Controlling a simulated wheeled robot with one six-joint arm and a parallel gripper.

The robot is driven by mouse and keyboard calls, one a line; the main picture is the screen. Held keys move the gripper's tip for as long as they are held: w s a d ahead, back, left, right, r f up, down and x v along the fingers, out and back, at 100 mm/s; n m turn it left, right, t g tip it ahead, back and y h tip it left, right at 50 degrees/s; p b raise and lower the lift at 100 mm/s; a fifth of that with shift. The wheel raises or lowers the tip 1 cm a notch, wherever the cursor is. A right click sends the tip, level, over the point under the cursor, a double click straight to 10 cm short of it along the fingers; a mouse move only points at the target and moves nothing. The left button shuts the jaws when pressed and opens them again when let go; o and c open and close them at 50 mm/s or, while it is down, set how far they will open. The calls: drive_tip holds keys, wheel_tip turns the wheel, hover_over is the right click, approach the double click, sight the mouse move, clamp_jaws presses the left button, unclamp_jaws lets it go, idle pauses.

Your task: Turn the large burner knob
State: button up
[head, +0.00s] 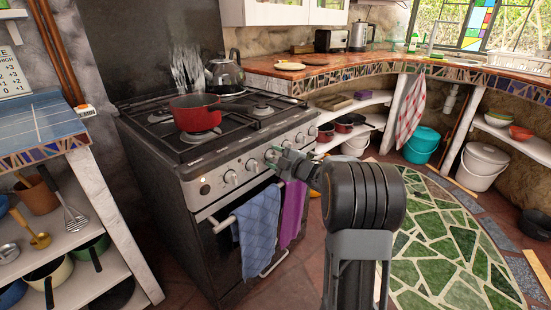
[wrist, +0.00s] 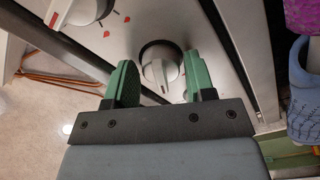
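The stove (head: 205,215) has a row of round silver knobs along its front panel. In the wrist view one knob (wrist: 158,72) with a pale raised grip sits in a dark ring, between the two green fingers of my gripper (wrist: 160,64). The fingers are apart, with a visible gap on each side of the knob, so I see no grip on it. In the head view my gripper (head: 277,160) is at the front panel and hides part of the knob row. I see no label telling which knob is the large burner's.
Another knob (wrist: 78,10) with red marks beside it is near the fingers in the wrist view. A blue towel (head: 257,230) and a purple towel (head: 293,212) hang on the oven handle below. A red pot (head: 194,113) and a kettle (head: 226,74) stand on top.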

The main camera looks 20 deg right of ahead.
drive_tip(key=shift+o, duration=1.2)
drive_tip(key=shift+s, duration=0.1)
drive_tip(key=p+v, duration=0.3)
drive_tip(key=v, duration=1)
drive_tip(key=shift+s+d, duration=0.2)
drive_tip(key=shift+s, duration=0.1)
clamp_jaws()
idle(0.4)
